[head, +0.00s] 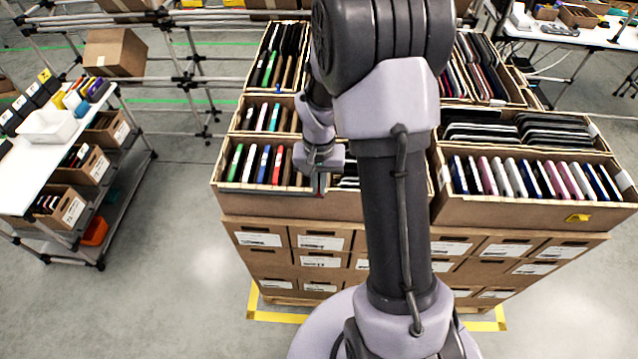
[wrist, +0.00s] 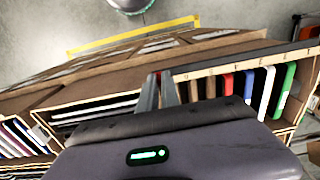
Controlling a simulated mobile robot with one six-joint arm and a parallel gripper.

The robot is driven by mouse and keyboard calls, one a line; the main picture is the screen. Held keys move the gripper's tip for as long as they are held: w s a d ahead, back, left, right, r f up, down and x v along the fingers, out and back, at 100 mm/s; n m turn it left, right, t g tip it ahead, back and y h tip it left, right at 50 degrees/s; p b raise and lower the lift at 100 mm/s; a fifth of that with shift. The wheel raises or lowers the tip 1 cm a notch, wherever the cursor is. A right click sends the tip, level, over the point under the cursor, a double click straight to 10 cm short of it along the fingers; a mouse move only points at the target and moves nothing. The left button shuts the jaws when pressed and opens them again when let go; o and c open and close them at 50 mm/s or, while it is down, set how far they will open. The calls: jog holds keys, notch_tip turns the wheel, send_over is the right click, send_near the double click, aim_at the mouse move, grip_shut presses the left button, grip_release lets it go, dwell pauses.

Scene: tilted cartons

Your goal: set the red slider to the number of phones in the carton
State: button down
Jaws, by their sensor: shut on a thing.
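The front-left carton (head: 290,205) is open, with a row of tilted phones in its left part, including green, blue, white, red and brown ones (head: 265,165). Dark and white phones lean low at its right, partly hidden by my arm. My gripper (head: 320,188) is at the carton's front rim. In the wrist view my gripper (wrist: 159,80) is shut at that rim, on a small red piece that looks like the red slider (wrist: 158,74). The slider is mostly hidden by the fingers.
More phone cartons stand behind and to the right; the front-right one (head: 530,210) carries a yellow piece (head: 577,217) on its front. They rest on stacked closed boxes (head: 320,242). A shelf cart (head: 60,150) stands left. The floor between is clear.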

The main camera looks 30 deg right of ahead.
aim_at(271, 192)
dwell(0.3)
jog(key=w+a, duration=0.2)
jog(key=a, duration=0.1)
jog(key=w+a+b, duration=0.1)
jog(key=w+a, duration=0.1)
jog(key=a, duration=0.2)
jog(key=w+a, duration=0.3)
jog(key=shift+a+b, duration=0.3)
jog(key=shift+b, duration=0.05)
jog(key=c, duration=1.6)
grip_release()
jog(key=shift+o, duration=0.2)
notch_tip(271, 192, up, 18)
jog(key=p, duration=0.2)
jog(key=shift+f, duration=0.25)
